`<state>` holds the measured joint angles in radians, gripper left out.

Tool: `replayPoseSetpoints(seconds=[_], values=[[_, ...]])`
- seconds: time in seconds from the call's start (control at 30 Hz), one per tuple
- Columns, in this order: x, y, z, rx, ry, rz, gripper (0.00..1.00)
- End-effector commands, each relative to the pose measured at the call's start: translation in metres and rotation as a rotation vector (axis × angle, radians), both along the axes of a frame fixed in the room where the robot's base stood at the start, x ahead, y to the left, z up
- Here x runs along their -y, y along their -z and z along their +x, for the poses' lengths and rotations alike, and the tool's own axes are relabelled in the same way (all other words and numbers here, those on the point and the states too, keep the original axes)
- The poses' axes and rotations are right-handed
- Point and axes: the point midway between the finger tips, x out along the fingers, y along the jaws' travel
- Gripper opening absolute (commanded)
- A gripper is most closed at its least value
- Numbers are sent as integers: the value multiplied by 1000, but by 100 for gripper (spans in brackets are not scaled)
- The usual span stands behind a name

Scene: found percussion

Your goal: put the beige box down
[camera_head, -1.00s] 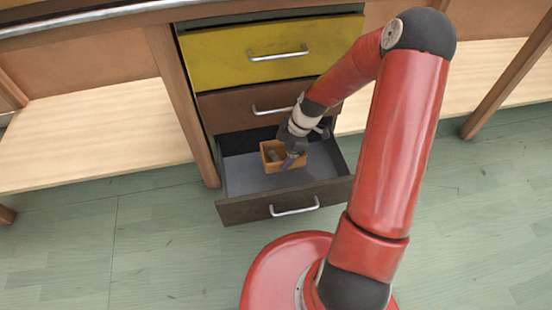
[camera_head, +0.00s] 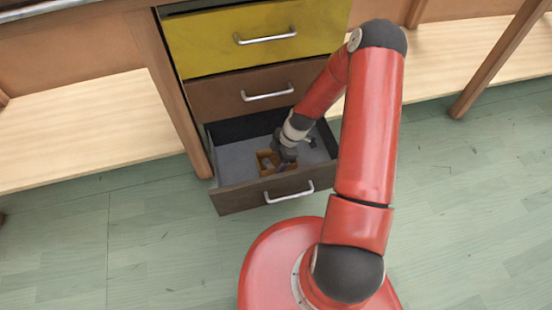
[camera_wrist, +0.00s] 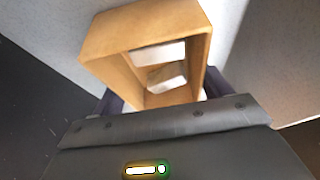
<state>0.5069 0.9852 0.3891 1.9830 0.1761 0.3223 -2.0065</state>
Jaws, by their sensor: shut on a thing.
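The beige box (camera_head: 262,157) is a small open-topped tan box inside the open bottom drawer (camera_head: 236,162). In the wrist view the box (camera_wrist: 143,27) fills the upper middle, with pale pieces (camera_wrist: 168,76) inside it. My gripper (camera_head: 284,160) reaches down into the drawer and is shut on the box. In the wrist view dark fingers show at both sides of the box, partly hidden behind my gripper's body. The box is low over the grey drawer floor; I cannot tell whether its underside touches.
The drawer's front panel (camera_head: 235,199) with its metal handle (camera_head: 289,193) stands nearest me. A brown drawer (camera_head: 220,95) and a yellow drawer (camera_head: 205,45) are above. Bare grey floor shows left of the box inside the drawer. Wooden shelves (camera_head: 80,130) flank the cabinet.

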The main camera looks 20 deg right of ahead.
Motion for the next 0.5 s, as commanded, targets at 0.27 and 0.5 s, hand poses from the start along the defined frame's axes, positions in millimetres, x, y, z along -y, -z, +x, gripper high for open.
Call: replayPoseSetpoints(seconds=[0.27, 0.5], values=[[0, 1, 1, 3, -1, 0, 52], [0, 2, 0, 2, -1, 0, 99]])
